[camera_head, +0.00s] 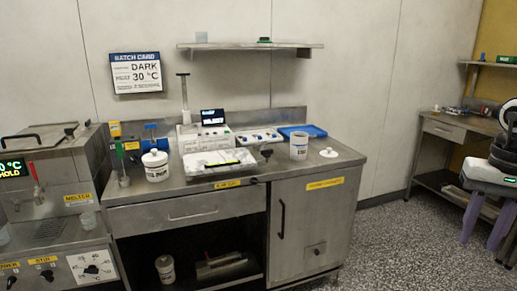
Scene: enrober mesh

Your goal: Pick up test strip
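I cannot make out a test strip for certain. A thin dark and yellow strip (222,165) lies across the white tray (196,171) on the steel counter; it is too small to identify. A grey device with a black screen (213,117) stands behind the tray. My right gripper (485,226) is at the far right edge, well away from the counter. Its two purple fingers point down and stand apart with nothing visible between them. My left gripper is not in view.
The melter (45,175) stands at left, a side table (444,129) at right. Speckled floor (400,235) is clear between.

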